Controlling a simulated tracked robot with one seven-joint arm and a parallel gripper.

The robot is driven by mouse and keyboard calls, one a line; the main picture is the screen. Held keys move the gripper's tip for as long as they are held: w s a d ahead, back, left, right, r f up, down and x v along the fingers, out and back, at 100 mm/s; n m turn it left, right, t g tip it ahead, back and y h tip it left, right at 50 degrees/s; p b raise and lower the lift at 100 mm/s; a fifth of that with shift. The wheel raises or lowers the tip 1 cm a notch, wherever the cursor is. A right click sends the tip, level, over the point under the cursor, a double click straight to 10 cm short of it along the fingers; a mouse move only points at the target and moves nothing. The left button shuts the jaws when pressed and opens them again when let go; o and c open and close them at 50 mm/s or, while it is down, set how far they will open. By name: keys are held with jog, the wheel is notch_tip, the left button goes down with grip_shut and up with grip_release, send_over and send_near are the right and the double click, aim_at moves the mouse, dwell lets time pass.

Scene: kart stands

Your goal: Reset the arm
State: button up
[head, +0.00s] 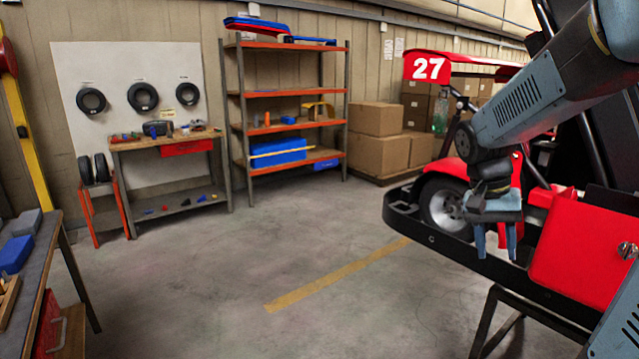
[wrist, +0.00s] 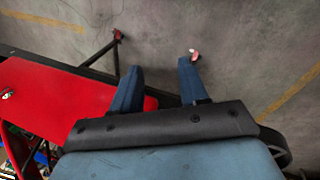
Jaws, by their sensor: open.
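My gripper (head: 495,243) hangs at the right in the head view, fingers pointing down, in front of the red kart. My arm reaches in from the upper right, bent at the elbow. A small red and pale object (wrist: 194,54) shows by the tip of the right finger in the wrist view, seemingly on the floor; I cannot tell what it is.
The kart's red side panel (head: 583,252) and black bumper (head: 412,222) are close to my gripper, with a dark stand (head: 487,322) below. A workbench (head: 38,250) stands at the left, a shelf (head: 290,93) and boxes (head: 376,119) at the back. The middle floor is clear.

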jog(key=s+a+r+n+t+y, duration=0.2)
jog(key=s+a+r+n+t, duration=0.4)
jog(key=s+a, duration=0.4)
jog(key=shift+r+n+t+y, duration=0.15)
jog(key=shift+n+t+y, duration=0.2)
jog(key=shift+t, duration=0.35)
jog(key=shift+a, duration=0.2)
